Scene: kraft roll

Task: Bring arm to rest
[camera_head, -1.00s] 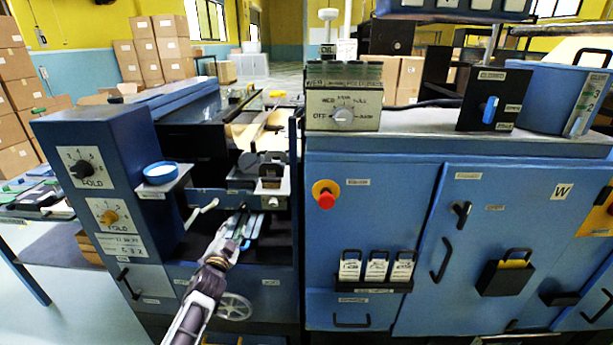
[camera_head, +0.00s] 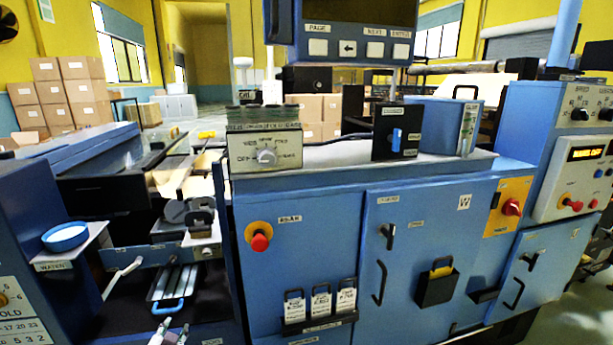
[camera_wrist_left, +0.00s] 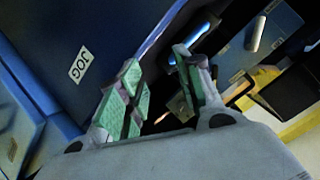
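My left gripper (camera_head: 169,334) shows only at the bottom edge of the head view, just below a blue-handled metal slide (camera_head: 170,285) in the machine's open bay. The rest of my left arm is out of the picture there. In the left wrist view the two fingers with green pads (camera_wrist_left: 165,88) stand apart, with nothing seen between them. A dark blue panel with a JOG label (camera_wrist_left: 80,65) is close to the left finger. My right gripper is in neither view.
The blue machine cabinet (camera_head: 330,230) fills the middle, with a red knob (camera_head: 261,242) and black door handles sticking out. A blue dish (camera_head: 65,237) sits on a small shelf at left. A display unit (camera_head: 350,30) hangs above. Boxes (camera_head: 65,95) are stacked behind.

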